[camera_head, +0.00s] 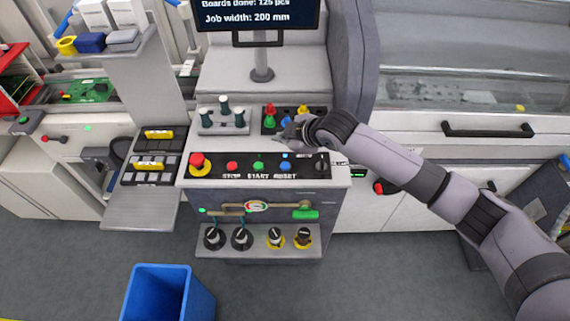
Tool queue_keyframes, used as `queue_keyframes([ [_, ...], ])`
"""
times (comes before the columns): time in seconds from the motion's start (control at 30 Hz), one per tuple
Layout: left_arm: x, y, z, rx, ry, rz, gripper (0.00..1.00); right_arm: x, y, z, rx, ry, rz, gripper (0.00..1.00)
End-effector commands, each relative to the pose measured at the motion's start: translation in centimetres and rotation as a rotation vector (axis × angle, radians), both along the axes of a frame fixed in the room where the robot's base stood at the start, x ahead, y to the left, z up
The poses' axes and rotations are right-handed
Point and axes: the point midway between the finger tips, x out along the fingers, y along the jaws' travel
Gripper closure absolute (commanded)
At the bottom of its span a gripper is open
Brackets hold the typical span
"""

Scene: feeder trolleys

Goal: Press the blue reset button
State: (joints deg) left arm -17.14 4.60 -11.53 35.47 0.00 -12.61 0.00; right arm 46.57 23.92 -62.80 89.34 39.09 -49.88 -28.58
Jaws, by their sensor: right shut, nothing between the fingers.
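The blue reset button (285,167) sits on the black control strip (215,167) at the front of the console, above the word RESET. A green button (258,167) and a red button (232,167) lie to its left, above START and STOP. A small bright blue spot shows just behind the blue button. My right gripper (279,141) reaches in from the right and is shut and empty. In the picture it is just above the blue button, apart from it; its exact height over the console is hard to tell. My left gripper is not in view.
A red mushroom button (197,161) on a yellow base stands at the strip's left end, and a black knob (321,166) at its right end. Behind are a nozzle holder (222,121) and a dark tray with coloured pieces (270,117). A blue bin (165,275) stands on the floor.

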Motion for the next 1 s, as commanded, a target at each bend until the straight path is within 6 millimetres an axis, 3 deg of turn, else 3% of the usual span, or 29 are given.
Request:
queue_keyframes([
  [0.27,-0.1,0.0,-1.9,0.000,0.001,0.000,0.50,0.0,0.0,-1.9,0.001,0.000,-0.001,1.00],
  [0.63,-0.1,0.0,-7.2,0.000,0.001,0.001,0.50,0.0,0.0,-7.1,0.000,-0.001,-0.001,1.00],
  [1.0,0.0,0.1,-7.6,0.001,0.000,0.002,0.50,0.0,0.0,-8.8,0.001,0.000,0.000,1.00],
])
